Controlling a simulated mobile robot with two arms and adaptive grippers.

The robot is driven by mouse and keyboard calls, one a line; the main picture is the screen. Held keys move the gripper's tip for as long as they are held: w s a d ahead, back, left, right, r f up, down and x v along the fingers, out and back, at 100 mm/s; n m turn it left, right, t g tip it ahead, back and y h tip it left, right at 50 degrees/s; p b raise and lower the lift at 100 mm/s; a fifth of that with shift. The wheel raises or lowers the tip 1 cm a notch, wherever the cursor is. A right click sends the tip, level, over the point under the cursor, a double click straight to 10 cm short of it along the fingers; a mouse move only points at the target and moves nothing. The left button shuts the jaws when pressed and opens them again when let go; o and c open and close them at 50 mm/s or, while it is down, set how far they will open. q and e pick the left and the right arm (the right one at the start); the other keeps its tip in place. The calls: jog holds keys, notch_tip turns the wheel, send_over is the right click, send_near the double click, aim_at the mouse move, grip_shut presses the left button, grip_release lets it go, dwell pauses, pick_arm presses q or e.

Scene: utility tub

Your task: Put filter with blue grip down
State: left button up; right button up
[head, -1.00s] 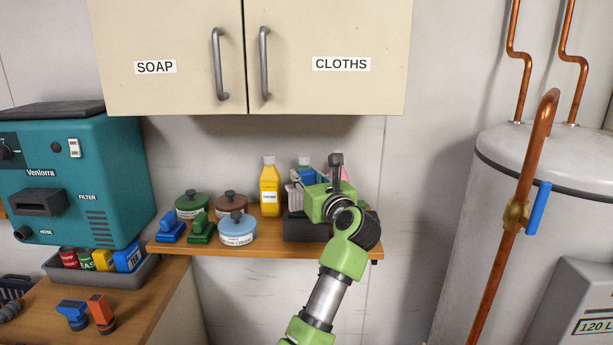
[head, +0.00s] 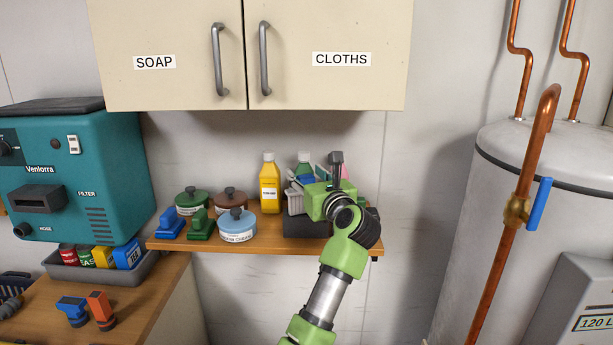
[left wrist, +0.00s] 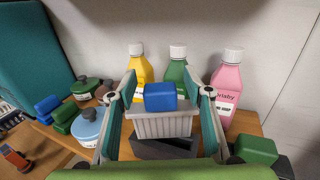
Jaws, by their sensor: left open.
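The filter with the blue grip (left wrist: 160,97) has a pale grey ribbed body and stands upright at a dark grey block (left wrist: 165,148) on the shelf. In the head view its grey body (head: 295,202) shows left of my wrist. My left gripper (left wrist: 168,93) is open, with one teal-padded finger on each side of the filter. In the head view the left gripper (head: 308,173) is partly hidden behind its own wrist. Whether the filter rests on or in the dark block is hard to tell. My right gripper is not in view.
On the shelf (head: 270,243), yellow (left wrist: 139,62), green (left wrist: 175,73) and pink (left wrist: 226,83) bottles stand behind the filter. Lidded pots, including a blue one (head: 237,226), and blue and green gripped items are at left. A green-gripped item (left wrist: 255,150) is close at right. Cabinets hang above.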

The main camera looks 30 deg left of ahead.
pick_arm(q)
jog(key=b+v, duration=0.5)
jog(key=v, duration=0.7)
jog(key=shift+r, duration=0.3)
